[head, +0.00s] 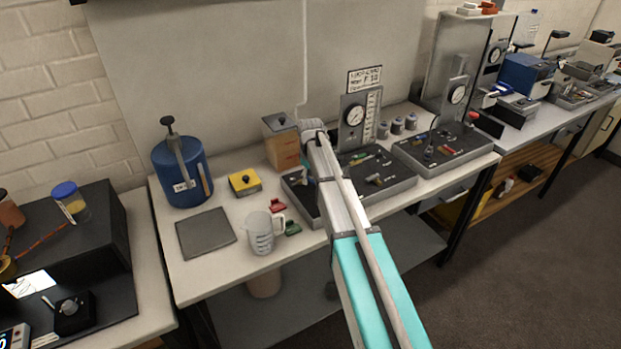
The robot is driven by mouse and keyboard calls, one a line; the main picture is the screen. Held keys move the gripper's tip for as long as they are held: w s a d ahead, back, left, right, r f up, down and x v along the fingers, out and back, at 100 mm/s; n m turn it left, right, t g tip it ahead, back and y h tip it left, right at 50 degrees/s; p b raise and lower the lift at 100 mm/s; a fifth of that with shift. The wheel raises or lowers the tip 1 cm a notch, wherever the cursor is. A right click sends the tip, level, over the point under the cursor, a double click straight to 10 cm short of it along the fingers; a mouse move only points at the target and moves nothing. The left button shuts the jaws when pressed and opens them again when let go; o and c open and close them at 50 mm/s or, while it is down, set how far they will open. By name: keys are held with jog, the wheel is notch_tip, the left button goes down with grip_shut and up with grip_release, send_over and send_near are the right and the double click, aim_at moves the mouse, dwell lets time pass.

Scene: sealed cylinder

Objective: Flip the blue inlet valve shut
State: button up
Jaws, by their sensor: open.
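My arm, with teal and grey links, reaches from the bottom right over a dark valve panel (300,203) on the bench. Its far end is above the panel's back edge. My gripper's fingers do not show, and the arm hides the middle of the panel. A dial gauge (354,116) on a grey upright stands at the panel's back. Small valve handles (376,179) are on the panel's right part. A second panel (440,152) to the right also has a gauge and small coloured handles, one bluish. I cannot tell which handle is the blue inlet valve, or its position.
A blue tank (182,170), a yellow box (244,183), a clear jug (262,234), a grey mat (205,233) and red and green pieces stand left of the panel. A brown-filled container (282,146) stands behind it. Several small canisters (397,125) stand behind its right side.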

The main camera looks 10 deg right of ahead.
grip_shut()
jog(key=shift+s+a+m, duration=0.1)
jog(key=shift+a+m, duration=0.05)
jog(key=shift+m, duration=0.5)
jog(key=shift+s+a+m, duration=0.1)
jog(key=shift+a+m, duration=0.05)
jog(key=shift+m, duration=0.5)
grip_release()
jog(key=shift+w+d+n, duration=0.1)
jog(key=shift+n, duration=0.3)
